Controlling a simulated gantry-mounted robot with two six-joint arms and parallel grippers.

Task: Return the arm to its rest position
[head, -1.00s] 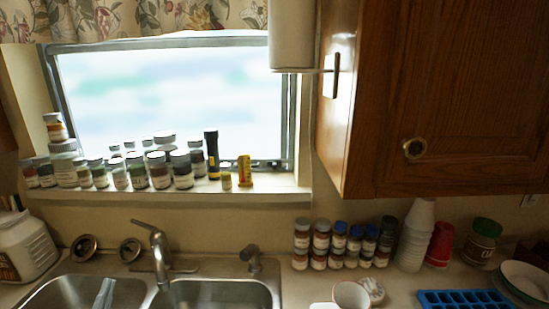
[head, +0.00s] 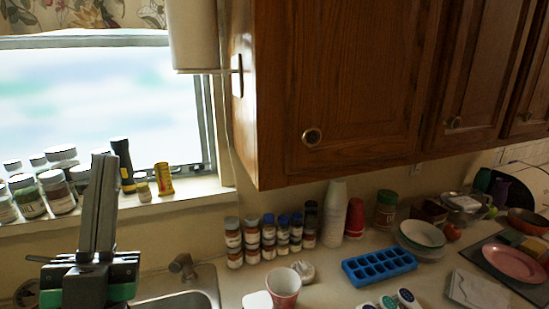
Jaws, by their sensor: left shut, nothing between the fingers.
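My left gripper (head: 104,160) stands up at the lower left of the head view, in front of the window sill and over the sink area. Its long grey fingers point upward, lie together and hold nothing. Its dark body with green parts hides part of the sink (head: 185,290) and some of the sill behind. My right gripper is not in view.
Jars (head: 55,190) and a dark flashlight (head: 122,165) line the sill. Stacked spice jars (head: 268,238), white cups (head: 334,212), a blue ice tray (head: 380,266) and a pink-white cup (head: 284,287) crowd the counter. Wooden cabinets (head: 330,80) hang above.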

